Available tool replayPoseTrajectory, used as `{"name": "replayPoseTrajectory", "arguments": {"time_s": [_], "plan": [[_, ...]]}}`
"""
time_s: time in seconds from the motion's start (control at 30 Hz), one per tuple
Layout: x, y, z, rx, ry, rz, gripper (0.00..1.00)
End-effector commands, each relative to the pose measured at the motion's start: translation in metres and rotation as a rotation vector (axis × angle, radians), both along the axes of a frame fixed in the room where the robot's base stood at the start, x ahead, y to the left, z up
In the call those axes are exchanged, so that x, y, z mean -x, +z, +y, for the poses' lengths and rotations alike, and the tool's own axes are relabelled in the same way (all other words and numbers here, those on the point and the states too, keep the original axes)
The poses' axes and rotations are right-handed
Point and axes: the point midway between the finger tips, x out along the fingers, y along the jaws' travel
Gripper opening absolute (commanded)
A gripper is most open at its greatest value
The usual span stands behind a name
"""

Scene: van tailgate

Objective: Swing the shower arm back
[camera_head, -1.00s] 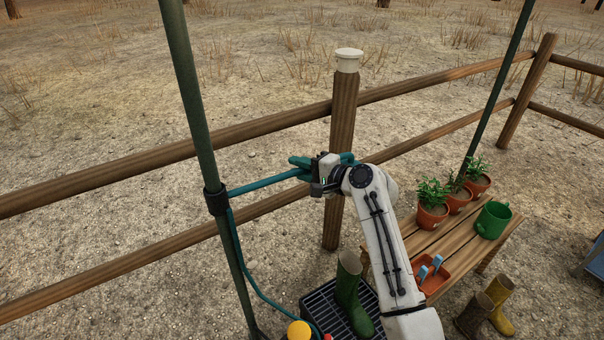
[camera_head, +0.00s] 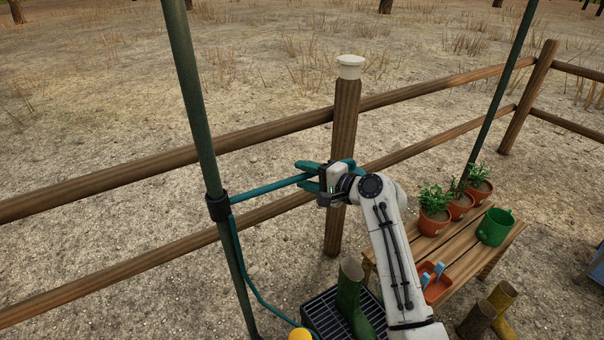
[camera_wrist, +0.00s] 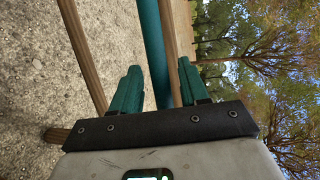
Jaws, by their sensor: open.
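The shower arm (camera_head: 265,189) is a teal bar. It runs right from a black clamp (camera_head: 218,207) on a dark green post (camera_head: 203,130). Its far part passes behind my gripper, and a teal piece shows beyond it. My gripper (camera_head: 304,175) is open around the bar, with its green fingers pointing left on either side of it. In the wrist view, the teal bar (camera_wrist: 152,45) passes between the two spread fingers of my gripper (camera_wrist: 158,68). I cannot tell whether either finger touches it.
A wooden fence post (camera_head: 342,120) with a white cap and rails stands behind. A teal hose (camera_head: 246,270) hangs beside the green post. Below are a dark grate (camera_head: 322,312) and a green boot (camera_head: 349,300). A bench (camera_head: 452,251) with pots (camera_head: 433,221) stands right.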

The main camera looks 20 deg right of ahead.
Motion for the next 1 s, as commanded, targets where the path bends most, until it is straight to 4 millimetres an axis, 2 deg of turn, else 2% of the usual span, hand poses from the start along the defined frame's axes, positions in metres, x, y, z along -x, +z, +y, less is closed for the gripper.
{"name": "replayPoseTrajectory", "arguments": {"time_s": [0.3,0.5,1.0], "plan": [[0.050,0.012,-0.035,0.000,-0.002,-0.001,0.44],[0.069,0.016,-0.049,0.000,-0.002,0.000,0.44],[0.075,0.017,-0.052,0.000,-0.001,0.000,0.44]]}}
